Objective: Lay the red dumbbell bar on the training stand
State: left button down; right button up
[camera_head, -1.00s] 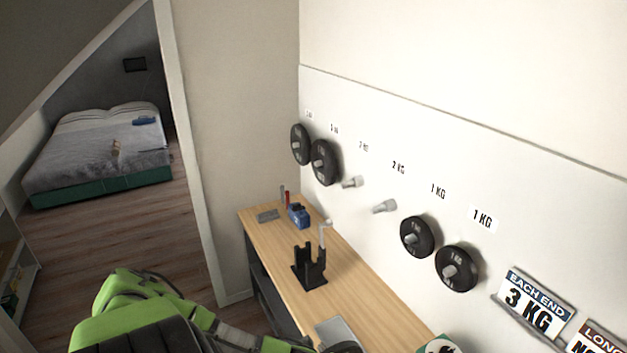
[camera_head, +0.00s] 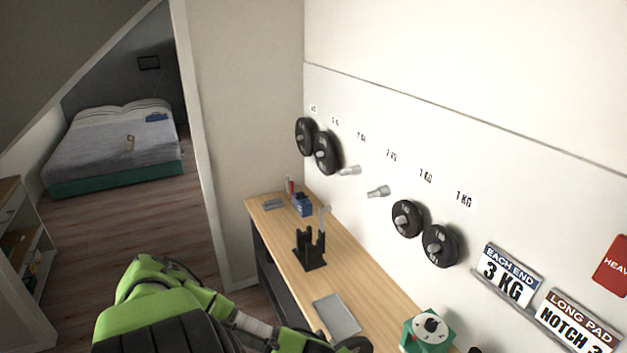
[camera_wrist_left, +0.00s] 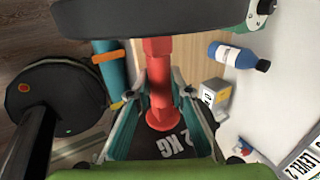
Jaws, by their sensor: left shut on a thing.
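The red dumbbell bar (camera_wrist_left: 158,75) shows in the left wrist view, with a large black plate (camera_wrist_left: 150,18) at its upper end and a dark plate marked 2 KG (camera_wrist_left: 170,146) at its lower end. My left gripper (camera_wrist_left: 160,97) is shut around the red bar between these plates. In the head view my left arm comes in at the bottom, and its gripper end is cut off by the lower edge. A black two-upright stand (camera_head: 310,252), likely the training stand, is on the wooden bench, empty between its uprights. My right gripper is out of view.
The wooden bench (camera_head: 352,262) runs along the white wall board, which holds black plates (camera_head: 439,246) and bare pegs (camera_head: 378,191). A grey tray (camera_head: 337,315) and a green dial device (camera_head: 427,331) are nearer. A blue bottle (camera_wrist_left: 238,57) and small box (camera_wrist_left: 214,94) show in the wrist view.

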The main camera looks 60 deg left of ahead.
pick_arm(q)
jog(key=shift+d+r, duration=0.25)
jog(key=shift+d, duration=0.25)
jog(key=shift+w+a+f, duration=0.1)
jog(key=shift+w+a, duration=0.05)
jog(key=shift+a, duration=0.1)
jog(key=shift+w, duration=0.3)
jog(key=w+d+b, duration=0.1)
jog(key=w, duration=1.1)
jog(key=shift+w+d+b, duration=0.15)
jog(key=shift+d+b, duration=0.15)
jog(key=shift+d, duration=0.05)
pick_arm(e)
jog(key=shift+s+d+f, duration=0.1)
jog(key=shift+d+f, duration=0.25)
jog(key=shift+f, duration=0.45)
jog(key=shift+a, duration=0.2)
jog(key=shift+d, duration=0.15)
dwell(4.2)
